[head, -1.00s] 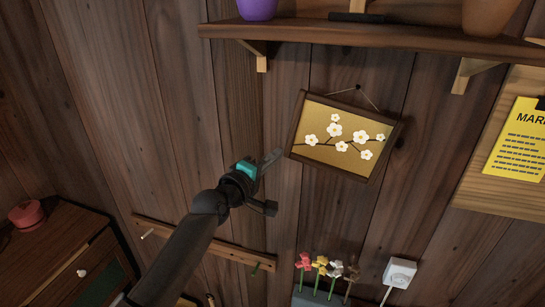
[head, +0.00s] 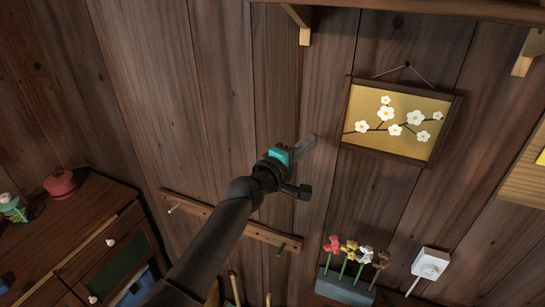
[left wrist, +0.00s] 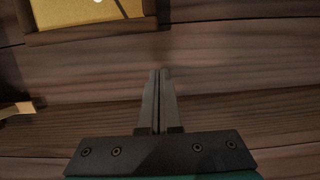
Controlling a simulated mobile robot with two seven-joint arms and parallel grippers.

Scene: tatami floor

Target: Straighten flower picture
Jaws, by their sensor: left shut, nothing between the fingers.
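The flower picture (head: 397,118) hangs on the plank wall from a nail by a cord. It shows white blossoms on a gold ground in a dark wooden frame. Its sides run nearly in line with the wall planks; I cannot tell whether a slight tilt is left. My left gripper (head: 309,143) is shut and empty, left of the frame's lower left side, with a gap between. In the left wrist view the shut fingers (left wrist: 161,72) point at bare planks, and a frame corner (left wrist: 148,18) shows at the upper left. My right gripper is out of view.
A shelf bracket (head: 303,24) is above left. A cabinet (head: 75,243) stands at left. Bare wall surrounds the picture.

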